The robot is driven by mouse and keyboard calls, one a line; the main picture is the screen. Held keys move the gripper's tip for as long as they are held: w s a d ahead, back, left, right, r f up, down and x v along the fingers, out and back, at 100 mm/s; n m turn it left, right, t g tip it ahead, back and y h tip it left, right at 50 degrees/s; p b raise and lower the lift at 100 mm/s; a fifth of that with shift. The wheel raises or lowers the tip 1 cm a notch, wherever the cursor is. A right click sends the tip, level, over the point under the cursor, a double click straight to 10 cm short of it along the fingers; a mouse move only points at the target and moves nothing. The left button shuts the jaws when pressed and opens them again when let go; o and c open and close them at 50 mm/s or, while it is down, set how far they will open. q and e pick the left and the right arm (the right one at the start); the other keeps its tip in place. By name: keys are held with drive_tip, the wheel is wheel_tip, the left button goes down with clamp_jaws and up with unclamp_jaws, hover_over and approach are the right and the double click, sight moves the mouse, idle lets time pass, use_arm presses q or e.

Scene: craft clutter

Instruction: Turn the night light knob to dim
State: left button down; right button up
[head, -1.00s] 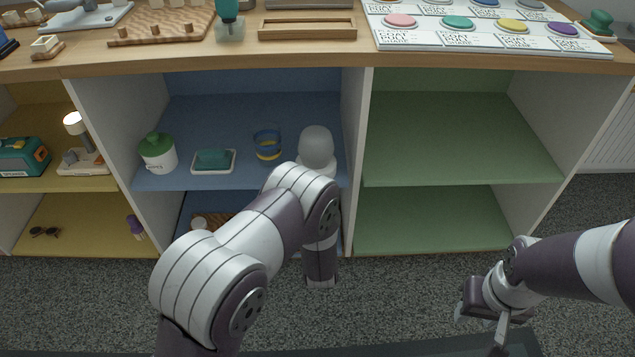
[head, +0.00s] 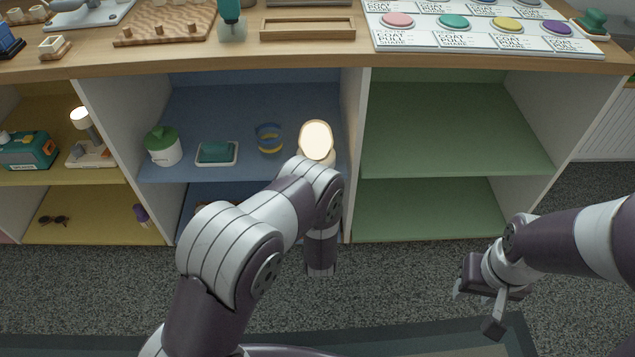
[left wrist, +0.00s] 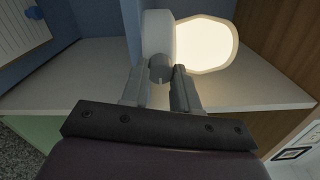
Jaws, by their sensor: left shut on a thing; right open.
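The night light (head: 316,140) stands on the blue shelf near its right divider, and its rounded top glows warm white. In the left wrist view its lit globe (left wrist: 205,45) and white base (left wrist: 157,36) fill the upper middle. The grey knob (left wrist: 161,68) sticks out of the base toward my left gripper (left wrist: 160,88), whose two fingers are shut on it from both sides. My right gripper (head: 480,300) is open and empty above the floor at the lower right.
A green-lidded jar (head: 162,147), a teal dish (head: 216,153) and a blue-yellow cup (head: 269,140) share the blue shelf. A desk lamp (head: 88,140) stands on the yellow shelf. The green shelves (head: 450,130) are empty. The worktop above holds craft items.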

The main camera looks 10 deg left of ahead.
idle(0.4)
use_arm(q)
drive_tip(key=c, duration=0.8)
unclamp_jaws()
drive_tip(key=p+v, duration=0.4)
drive_tip(key=v, duration=0.8)
drive_tip(key=shift+s+d, duration=0.1)
drive_tip(key=shift+s, duration=0.25)
